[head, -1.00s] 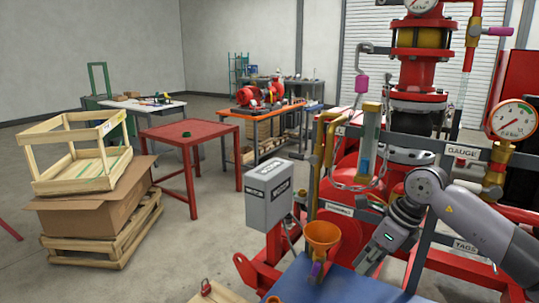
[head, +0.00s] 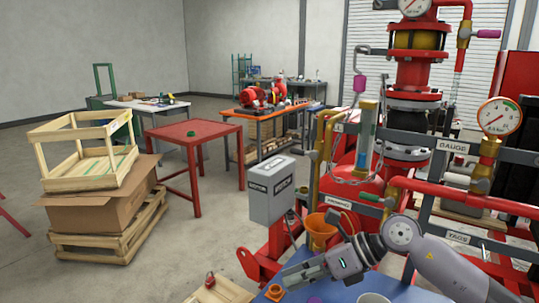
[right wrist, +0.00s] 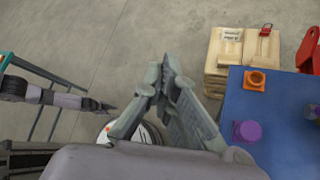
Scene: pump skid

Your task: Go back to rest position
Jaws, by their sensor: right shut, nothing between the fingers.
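My right gripper (head: 284,282) reaches in from the right of the head view, low over the front of the blue table. In the right wrist view its fingers (right wrist: 167,70) are together with nothing between them, above the floor left of the table. My left arm shows at the left of the right wrist view, with its gripper (right wrist: 102,105) small and dark; whether it is open is unclear. The left arm is outside the head view.
The blue table (right wrist: 285,150) holds an orange part (right wrist: 256,79) and a purple part (right wrist: 246,131). An orange funnel (head: 321,228) stands just behind my right gripper, near the grey box (head: 270,190) and red pump skid.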

